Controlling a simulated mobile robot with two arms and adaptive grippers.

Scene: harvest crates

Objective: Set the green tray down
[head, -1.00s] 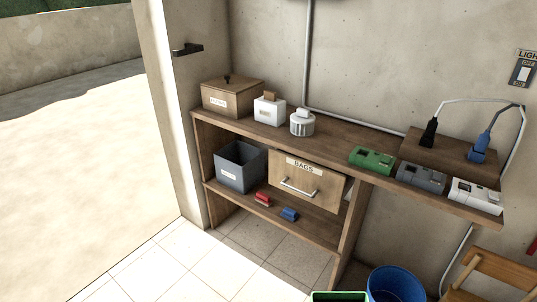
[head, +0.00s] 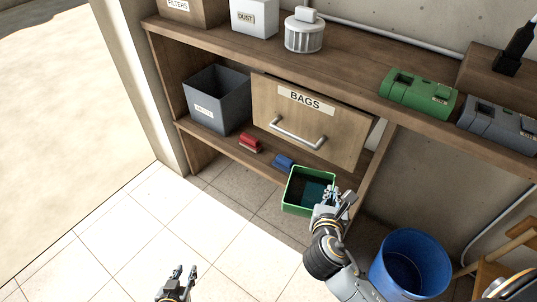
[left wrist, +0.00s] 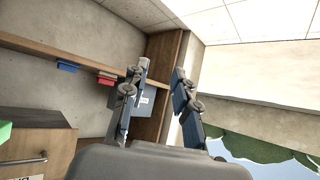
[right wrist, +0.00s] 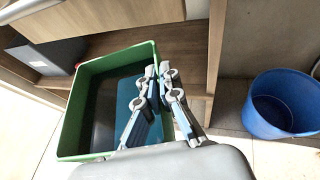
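The green tray (head: 289,205) is an open box in front of the lower shelf in the head view. It looks level; I cannot tell whether it touches the shelf. In the right wrist view the tray (right wrist: 68,138) holds a dark teal item (right wrist: 127,98) and a dark grey item (right wrist: 104,112). My right gripper (head: 335,194) is at the tray's right wall, its fingers (right wrist: 157,70) close together with the wall seemingly between them. My left gripper (head: 181,270) is empty over the floor; its fingers (left wrist: 158,72) stand apart.
The lower shelf (head: 222,146) holds a grey bin (head: 217,100), a red item (head: 250,143), a blue item (head: 284,162) and a drawer marked BAGS (head: 303,123). A blue bucket (head: 409,264) stands right of the tray. The tiled floor (head: 110,235) at left is clear.

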